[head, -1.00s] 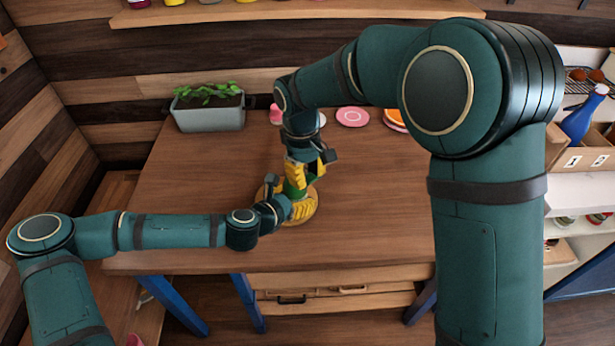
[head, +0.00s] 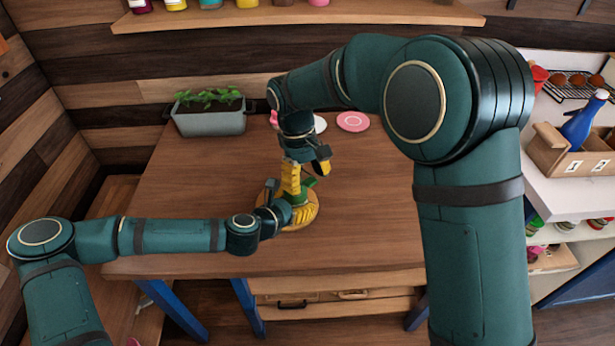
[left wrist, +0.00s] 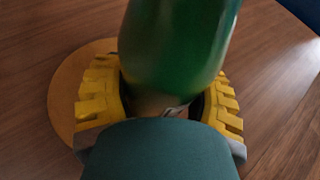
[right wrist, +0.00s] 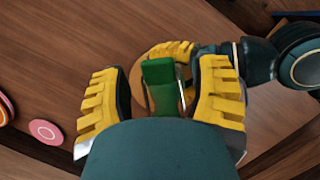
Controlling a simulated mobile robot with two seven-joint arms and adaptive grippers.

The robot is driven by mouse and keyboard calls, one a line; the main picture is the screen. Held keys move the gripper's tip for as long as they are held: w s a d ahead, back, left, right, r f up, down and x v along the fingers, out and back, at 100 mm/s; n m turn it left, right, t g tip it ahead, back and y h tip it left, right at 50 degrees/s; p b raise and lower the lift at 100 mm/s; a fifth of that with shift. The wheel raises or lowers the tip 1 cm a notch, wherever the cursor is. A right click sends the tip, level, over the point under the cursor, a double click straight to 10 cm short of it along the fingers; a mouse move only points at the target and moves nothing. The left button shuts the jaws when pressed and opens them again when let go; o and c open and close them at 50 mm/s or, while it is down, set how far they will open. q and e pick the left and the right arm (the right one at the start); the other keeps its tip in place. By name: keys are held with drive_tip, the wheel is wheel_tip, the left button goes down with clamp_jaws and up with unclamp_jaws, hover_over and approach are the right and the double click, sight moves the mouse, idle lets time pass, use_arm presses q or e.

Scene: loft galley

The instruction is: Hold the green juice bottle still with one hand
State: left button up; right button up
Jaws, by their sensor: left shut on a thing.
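The green juice bottle (head: 309,183) stands on a round wooden board (head: 315,208) on the table, mostly hidden by my grippers in the head view. My left gripper (head: 298,214) is shut on its lower part; in the left wrist view the green body (left wrist: 178,45) rises between the yellow fingers. My right gripper (head: 306,177) is above the bottle. In the right wrist view the bottle's green top (right wrist: 158,72) is between its open yellow fingers, with gaps on both sides.
A grey planter (head: 210,120) stands at the table's back left. A pink plate (head: 353,121) lies at the back. A blue bottle (head: 587,122) sits in a crate on the right shelf unit. The table left of the board is clear.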

drive_tip(key=v, duration=1.2)
use_arm(q)
drive_tip(key=o, duration=1.4)
drive_tip(key=shift+s+a, duration=0.1)
